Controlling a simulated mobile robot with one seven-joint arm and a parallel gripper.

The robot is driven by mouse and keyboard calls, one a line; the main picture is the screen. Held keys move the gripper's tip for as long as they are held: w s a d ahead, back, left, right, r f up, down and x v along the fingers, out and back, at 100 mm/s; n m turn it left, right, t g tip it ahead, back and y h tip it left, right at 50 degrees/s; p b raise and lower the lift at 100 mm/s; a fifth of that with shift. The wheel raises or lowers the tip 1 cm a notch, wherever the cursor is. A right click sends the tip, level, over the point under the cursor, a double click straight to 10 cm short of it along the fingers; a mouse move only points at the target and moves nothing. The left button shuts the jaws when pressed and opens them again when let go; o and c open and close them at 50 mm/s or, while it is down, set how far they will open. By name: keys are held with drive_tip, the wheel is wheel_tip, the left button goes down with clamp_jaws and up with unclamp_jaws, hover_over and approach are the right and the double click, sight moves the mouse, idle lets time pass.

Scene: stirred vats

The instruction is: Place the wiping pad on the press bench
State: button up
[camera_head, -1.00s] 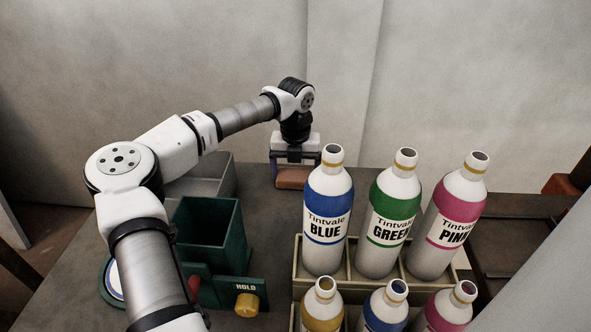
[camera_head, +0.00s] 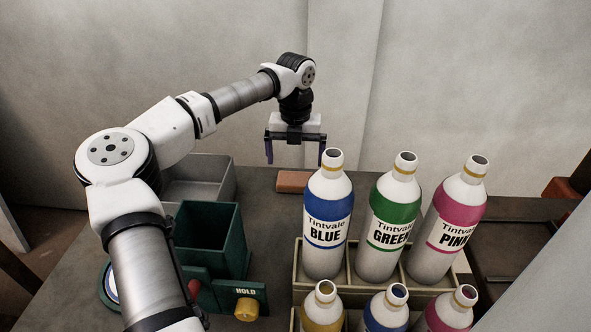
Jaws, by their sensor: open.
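The wiping pad (camera_head: 292,181) is a flat, reddish-brown block lying on the dark bench top (camera_head: 262,215) near its back edge, behind the blue-labelled bottle. My gripper (camera_head: 295,160) is open and empty above the pad, its two purple-tipped fingers spread to either side and clear of it. The right end of the pad is close to the blue-labelled bottle in the picture, which may hide a little of it.
A crate (camera_head: 297,285) holds several Tintvale bottles, including a blue one (camera_head: 328,215), a green one (camera_head: 387,222) and a pink one (camera_head: 452,222). A green bin (camera_head: 210,240), a grey tray (camera_head: 200,180) and a HOLD panel with a yellow knob (camera_head: 247,309) stand left.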

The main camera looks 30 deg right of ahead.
sight(296, 178)
wheel_tip(296, 178, up, 6)
drive_tip(key=shift+s, duration=0.1)
idle(0.7)
